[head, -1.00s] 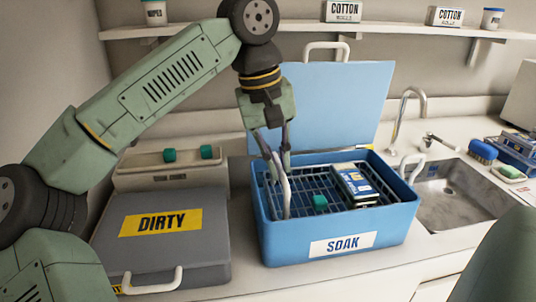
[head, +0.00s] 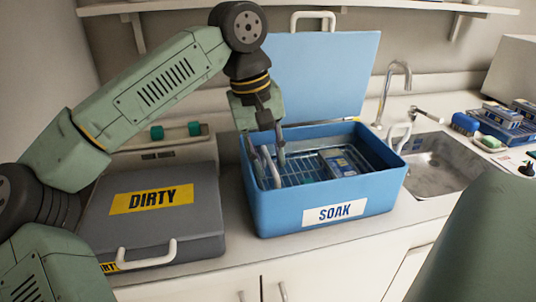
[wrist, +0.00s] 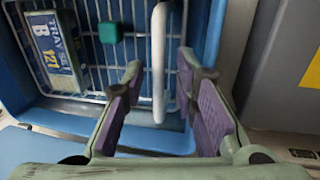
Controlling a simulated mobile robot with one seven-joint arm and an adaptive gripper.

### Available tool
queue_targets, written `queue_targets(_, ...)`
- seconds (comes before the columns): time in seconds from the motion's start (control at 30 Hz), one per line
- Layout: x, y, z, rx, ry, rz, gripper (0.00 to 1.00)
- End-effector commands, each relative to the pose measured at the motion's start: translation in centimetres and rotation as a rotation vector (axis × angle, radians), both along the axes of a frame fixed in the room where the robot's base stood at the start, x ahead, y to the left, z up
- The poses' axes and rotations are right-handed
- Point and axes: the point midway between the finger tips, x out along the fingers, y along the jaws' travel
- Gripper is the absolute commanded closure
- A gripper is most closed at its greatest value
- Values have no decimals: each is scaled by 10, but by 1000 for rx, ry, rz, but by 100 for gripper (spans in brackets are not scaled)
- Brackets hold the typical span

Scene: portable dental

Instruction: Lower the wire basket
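The wire basket (head: 305,170) sits low inside the blue SOAK box (head: 290,212), below its rim, and looks roughly level. It holds a blue-and-white packet marked TRAY B (wrist: 52,50) and a green block (wrist: 110,32). The basket's near white handle (wrist: 158,60) stands up at the left end of the box. My gripper (wrist: 160,75) is open, with one purple-padded finger on each side of this handle and gaps showing beside it. In the head view my gripper (head: 270,155) is down at the box's left end. The basket's underside is hidden.
The box's blue lid (head: 325,75) stands open behind. A grey DIRTY case (head: 155,225) is close on the left. The sink (head: 440,165) and tap (head: 393,85) are on the right. A wall shelf (head: 400,7) runs above.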

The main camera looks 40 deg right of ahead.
Motion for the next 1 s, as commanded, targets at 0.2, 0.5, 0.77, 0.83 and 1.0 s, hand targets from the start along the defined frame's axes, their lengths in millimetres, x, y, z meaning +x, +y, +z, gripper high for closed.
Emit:
queue_targets(0.2,0,0,1,-3,-1,0,70)
queue_targets(0.5,3,3,25,-5,-3,1,70)
queue_targets(0.77,8,12,80,-5,-2,3,70)
queue_targets(0.83,9,14,92,-4,-1,2,70)
queue_targets(1.0,12,18,113,-3,0,1,70)
